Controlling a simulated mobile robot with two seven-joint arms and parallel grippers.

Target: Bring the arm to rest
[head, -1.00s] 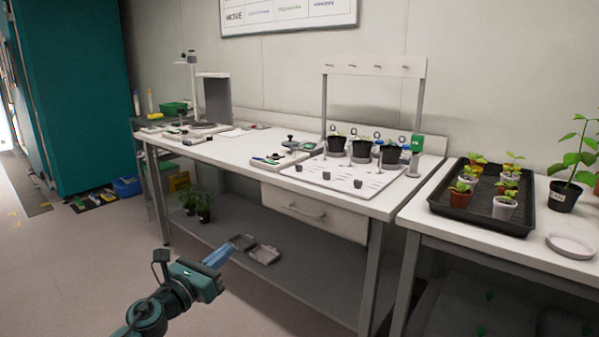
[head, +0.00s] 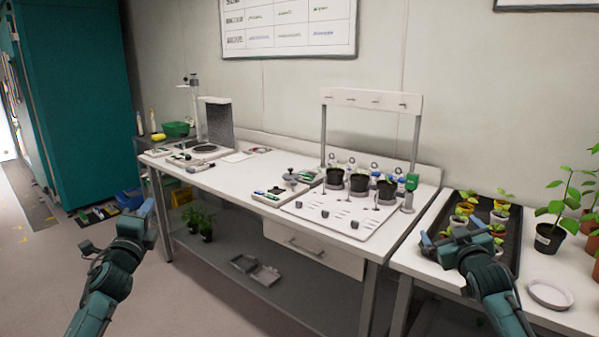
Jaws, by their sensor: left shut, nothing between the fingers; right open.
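My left arm comes in from the lower left, and its gripper (head: 146,210) is raised in front of the bench's left end. It is shut and empty, apart from the bench. My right arm comes in from the lower right. Its gripper (head: 447,240) is open with nothing seen in it. In the picture it overlaps the left part of the black seedling tray (head: 513,258); I cannot tell how far above or in front of the tray it is.
The white bench (head: 228,177) holds a white board (head: 335,219) with black pots under a hook rack (head: 370,98). A potted plant (head: 549,238) and white saucer (head: 550,293) stand at right. The floor at left is mostly clear; a teal cabinet (head: 75,100) stands behind.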

